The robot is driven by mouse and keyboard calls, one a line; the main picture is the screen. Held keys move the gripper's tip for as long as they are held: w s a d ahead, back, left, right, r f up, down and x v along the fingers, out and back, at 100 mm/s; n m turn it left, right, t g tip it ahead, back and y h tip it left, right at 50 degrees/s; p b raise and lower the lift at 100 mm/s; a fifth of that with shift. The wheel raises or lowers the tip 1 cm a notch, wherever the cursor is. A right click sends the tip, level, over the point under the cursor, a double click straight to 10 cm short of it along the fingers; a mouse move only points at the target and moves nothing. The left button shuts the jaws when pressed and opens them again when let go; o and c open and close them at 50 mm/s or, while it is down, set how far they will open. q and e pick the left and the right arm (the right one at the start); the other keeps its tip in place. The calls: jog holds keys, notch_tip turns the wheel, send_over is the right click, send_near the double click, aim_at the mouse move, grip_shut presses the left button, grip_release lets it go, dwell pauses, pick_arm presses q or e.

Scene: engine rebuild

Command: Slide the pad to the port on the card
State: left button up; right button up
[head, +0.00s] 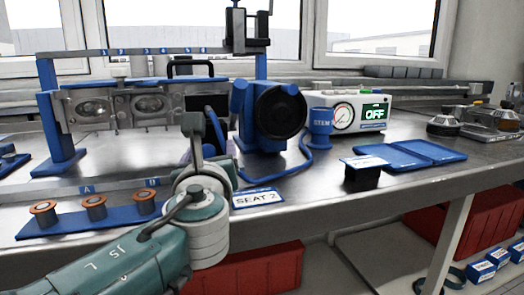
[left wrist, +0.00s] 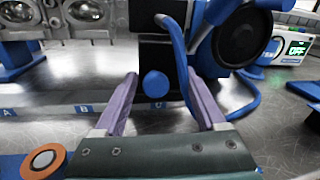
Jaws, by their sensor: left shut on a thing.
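In the head view my wrist hides most of the fingers. The card (head: 258,198) reads SEAT 2 and lies at the bench's front edge. My right gripper is not in view.
A blue frame (head: 50,110) carries a numbered rail over the head. A gauge box (head: 350,112) reads OFF, with a blue STEM part (head: 321,125) beside it. Blue trays (head: 425,150) and a black block (head: 362,176) stand to the right. Copper-topped spools (head: 95,207) stand front left.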

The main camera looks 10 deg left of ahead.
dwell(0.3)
pick_arm(q)
jog(key=shift+s+d, duration=0.1)
jog(key=shift+s, duration=0.1)
jog(key=p+v, duration=0.2)
jog(key=v, duration=0.7)
jog(key=shift+s+d+p, duration=0.1)
jog(key=shift+s+p, duration=0.2)
